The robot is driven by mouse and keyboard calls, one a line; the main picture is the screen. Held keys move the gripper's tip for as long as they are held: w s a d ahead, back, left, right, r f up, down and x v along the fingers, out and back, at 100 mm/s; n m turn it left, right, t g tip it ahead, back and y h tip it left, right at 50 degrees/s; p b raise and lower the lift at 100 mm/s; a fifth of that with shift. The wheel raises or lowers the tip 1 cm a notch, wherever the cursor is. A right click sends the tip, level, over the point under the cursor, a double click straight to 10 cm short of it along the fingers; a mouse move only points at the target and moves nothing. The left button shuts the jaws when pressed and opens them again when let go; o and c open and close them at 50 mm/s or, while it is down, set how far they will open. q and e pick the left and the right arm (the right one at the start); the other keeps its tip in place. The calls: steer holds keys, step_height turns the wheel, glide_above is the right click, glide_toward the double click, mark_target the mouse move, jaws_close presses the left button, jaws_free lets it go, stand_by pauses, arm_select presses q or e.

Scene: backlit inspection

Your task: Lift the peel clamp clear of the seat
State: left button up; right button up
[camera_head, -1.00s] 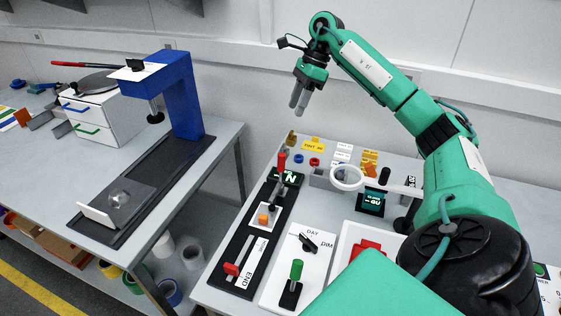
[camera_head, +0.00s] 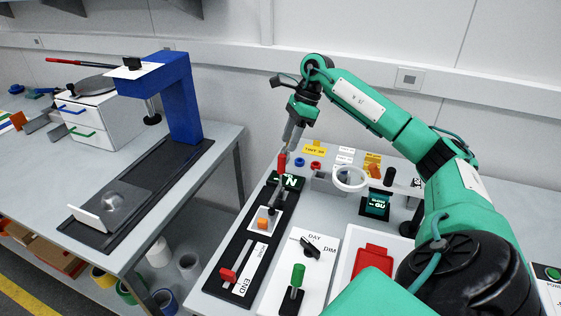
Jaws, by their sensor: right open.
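The long black fixture (camera_head: 238,255) on the right bench carries a white plate with an orange block (camera_head: 262,224) and a small red knob (camera_head: 228,274). At its far end is an upright red grip (camera_head: 281,162), which I take to be part of the peel clamp. A thin dark stem seems to run down from it toward the orange block. The clamp's seat is not clearly visible. My right gripper (camera_head: 288,146) is open and points down, its fingertips right at the top of the red grip. I cannot tell whether they touch it. My left gripper is not in view.
A ring magnifier (camera_head: 350,178), a white panel with a green handle (camera_head: 298,274) and a red tray item (camera_head: 373,259) lie to the right. A blue stand (camera_head: 182,100) is on the left bench.

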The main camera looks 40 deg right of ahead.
mark_target(283, 155)
steer(key=p+x, duration=0.1)
steer(key=x, duration=0.7)
steer(key=shift+f, duration=0.15)
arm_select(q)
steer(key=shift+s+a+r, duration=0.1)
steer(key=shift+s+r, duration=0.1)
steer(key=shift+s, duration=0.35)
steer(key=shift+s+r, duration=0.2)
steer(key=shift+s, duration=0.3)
arm_select(e)
jaws_close()
